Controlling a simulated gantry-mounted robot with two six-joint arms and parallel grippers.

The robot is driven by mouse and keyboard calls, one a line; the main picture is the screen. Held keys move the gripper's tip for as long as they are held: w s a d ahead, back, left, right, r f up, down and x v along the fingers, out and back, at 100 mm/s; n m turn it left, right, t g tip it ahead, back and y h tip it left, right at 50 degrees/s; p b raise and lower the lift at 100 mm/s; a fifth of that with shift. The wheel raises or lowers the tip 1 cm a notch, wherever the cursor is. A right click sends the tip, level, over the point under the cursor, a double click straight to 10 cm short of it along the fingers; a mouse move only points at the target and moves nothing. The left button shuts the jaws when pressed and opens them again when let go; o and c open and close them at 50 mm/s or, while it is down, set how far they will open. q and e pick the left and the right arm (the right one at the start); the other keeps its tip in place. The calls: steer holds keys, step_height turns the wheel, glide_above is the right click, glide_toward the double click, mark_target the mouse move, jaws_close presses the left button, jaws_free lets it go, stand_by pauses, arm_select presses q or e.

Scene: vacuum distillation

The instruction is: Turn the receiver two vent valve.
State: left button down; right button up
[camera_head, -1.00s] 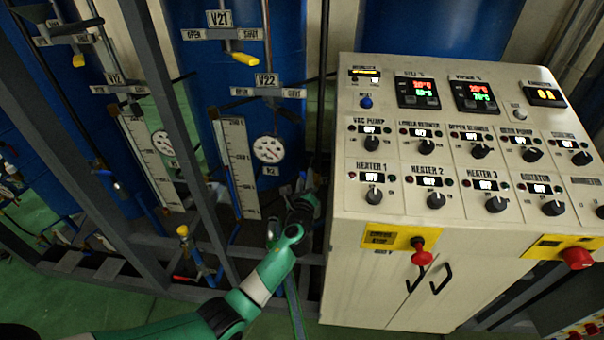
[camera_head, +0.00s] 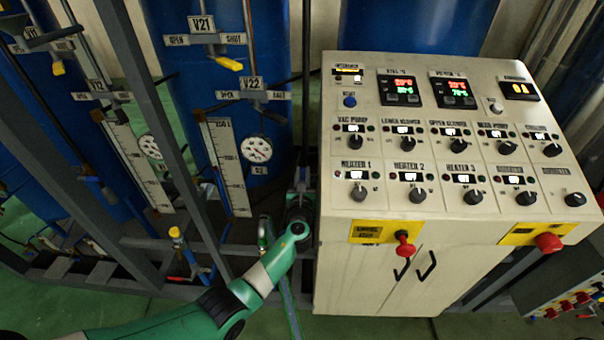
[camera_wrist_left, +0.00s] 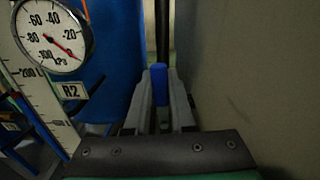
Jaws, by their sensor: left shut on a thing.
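My left gripper (camera_head: 300,178) is low beside the left side of the control cabinet, pointing away from me. In the left wrist view its two fingers (camera_wrist_left: 159,108) are shut on a blue handle (camera_wrist_left: 159,84), which sticks up between the fingertips. A dark vertical pipe (camera_wrist_left: 162,35) runs behind the handle. The handle's valve body and any label on it are hidden. The R2 tag (camera_wrist_left: 74,92) and its round pressure gauge (camera_wrist_left: 53,37) are to the left of the fingers. My right gripper is in neither view.
The cabinet (camera_head: 335,200) with its knobs and red buttons stands close on the right. Valve V22 (camera_head: 252,84) and valve V21 (camera_head: 202,24) are up to the left. A grey frame post (camera_head: 150,110) and a level scale (camera_head: 228,170) stand left of my arm.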

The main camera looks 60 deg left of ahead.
arm_select(q)
steer(key=c, duration=0.8)
jaws_free()
steer(key=shift+o, duration=0.2)
steer(key=shift+s+d+r, duration=0.1)
steer(key=shift+s+d, duration=0.05)
steer(key=shift+d, duration=0.1)
steer(key=p+v, duration=0.4)
steer(key=v, duration=0.7)
steer(key=shift+s, duration=0.1)
